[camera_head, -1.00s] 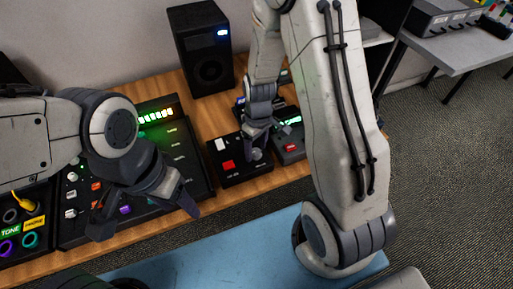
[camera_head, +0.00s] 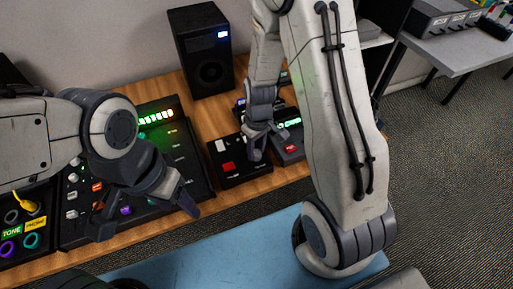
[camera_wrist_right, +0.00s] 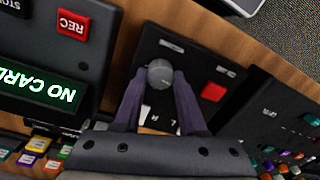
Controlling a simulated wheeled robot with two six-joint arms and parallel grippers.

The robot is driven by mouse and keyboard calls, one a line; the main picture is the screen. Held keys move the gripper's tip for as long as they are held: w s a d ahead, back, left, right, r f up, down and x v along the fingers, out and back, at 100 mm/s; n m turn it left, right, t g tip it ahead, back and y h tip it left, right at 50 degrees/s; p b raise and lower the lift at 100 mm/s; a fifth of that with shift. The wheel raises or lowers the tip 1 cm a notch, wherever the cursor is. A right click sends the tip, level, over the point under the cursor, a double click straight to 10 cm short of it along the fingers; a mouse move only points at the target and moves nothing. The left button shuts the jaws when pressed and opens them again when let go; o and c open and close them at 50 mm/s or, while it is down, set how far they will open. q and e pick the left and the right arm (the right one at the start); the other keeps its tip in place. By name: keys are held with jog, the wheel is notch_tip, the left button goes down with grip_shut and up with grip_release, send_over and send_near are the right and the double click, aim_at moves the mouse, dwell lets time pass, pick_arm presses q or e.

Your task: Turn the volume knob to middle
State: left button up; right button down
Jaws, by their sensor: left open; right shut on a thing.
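The volume knob (camera_wrist_right: 159,72) is a round grey knob on a small black box (camera_head: 240,176). My right gripper (camera_wrist_right: 159,88) is shut on the knob, one finger on each side, pointing down from above. In the head view my right gripper (camera_head: 258,148) covers most of the knob. Marks on the panel by the knob are partly hidden by the fingers. My left gripper (camera_head: 148,216) is open and empty over the front of the large mixer panel (camera_head: 187,167).
The box also carries a red button (camera_wrist_right: 213,92) and a white switch (camera_head: 220,146). A recorder with a red REC button (camera_wrist_right: 72,22) and a lit green display (camera_wrist_right: 45,90) stands close beside it. A black speaker (camera_head: 204,60) stands behind.

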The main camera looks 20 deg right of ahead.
jog(key=m+p, duration=0.1)
jog(key=m, duration=0.3)
jog(key=shift+r+p, duration=0.15)
jog(key=shift+p, duration=0.2)
jog(key=m+p, duration=0.2)
jog(key=m, duration=0.2)
jog(key=shift+s+m, duration=0.1)
jog(key=shift+m, duration=0.3)
jog(key=m+p, duration=0.1)
jog(key=m, duration=0.2)
jog(key=shift+m+t, duration=0.3)
jog(key=shift+m+p, duration=0.45)
jog(key=shift+m, duration=1.45)
jog(key=shift+c, duration=2.4)
grip_release()
